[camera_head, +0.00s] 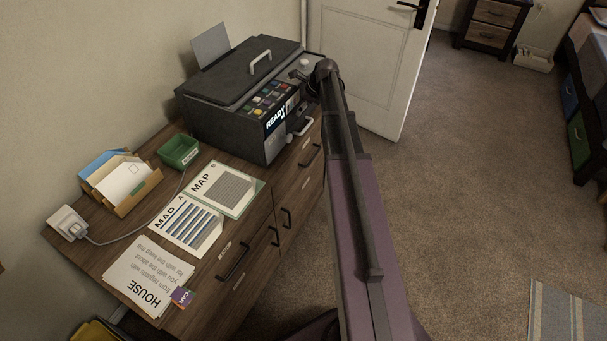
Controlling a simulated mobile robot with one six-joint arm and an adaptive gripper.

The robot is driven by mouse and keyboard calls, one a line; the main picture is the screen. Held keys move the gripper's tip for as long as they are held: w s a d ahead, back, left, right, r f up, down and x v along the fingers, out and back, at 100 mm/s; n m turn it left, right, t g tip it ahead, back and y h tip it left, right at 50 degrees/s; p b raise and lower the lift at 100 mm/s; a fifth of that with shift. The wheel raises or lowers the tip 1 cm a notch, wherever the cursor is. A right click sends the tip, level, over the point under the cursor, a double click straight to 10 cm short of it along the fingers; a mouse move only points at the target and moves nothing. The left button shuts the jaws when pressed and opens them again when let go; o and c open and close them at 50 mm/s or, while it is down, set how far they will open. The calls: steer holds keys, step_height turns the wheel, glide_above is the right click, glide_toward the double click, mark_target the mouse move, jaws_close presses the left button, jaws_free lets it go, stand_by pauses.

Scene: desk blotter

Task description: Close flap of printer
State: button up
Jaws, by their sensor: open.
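The dark grey printer (226,122) stands at the far end of the wooden desk. Its flat top lid (232,76) carries a pale handle (260,62) and lies about level. A second pale handle (302,127) sticks out low on the printer's front right side; how the flap there sits is hard to tell, because my arm is close by. My gripper (298,75) is at the printer's upper right, by the control panel's far end. It is small in view and partly hidden by my arm, but open and with nothing seen in it.
Two map sheets (188,221), a HOUSE paper (147,277), a letter holder (122,184) and a green tray (178,151) lie on the desk's near part. A white door (368,60) stands behind my arm.

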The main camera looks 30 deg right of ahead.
steer(key=shift+s+d+f+t+y+b, duration=0.25)
steer(key=shift+t+y+b, duration=0.35)
steer(key=shift+b, duration=0.5)
steer(key=shift+s+d+f+t+y+b, duration=0.1)
steer(key=shift+s+f+t+y+b, duration=0.25)
steer(key=shift+t+b, duration=0.6)
steer(key=shift+s+d+f+t+y+b, duration=0.2)
steer(key=shift+f+t+y+b, duration=0.25)
steer(key=shift+b, duration=0.8)
steer(key=f+t+y+b, duration=0.1)
steer(key=t+b, duration=0.1)
steer(key=b, duration=0.3)
steer(key=f+t+y+b, duration=0.1)
steer(key=t+y+b, duration=0.1)
steer(key=b, duration=0.3)
steer(key=s+f+t+y+b, duration=0.1)
steer(key=t+b, duration=0.1)
steer(key=b, duration=0.3)
steer(key=shift+d+t, duration=0.3)
steer(key=shift+t, duration=0.1)
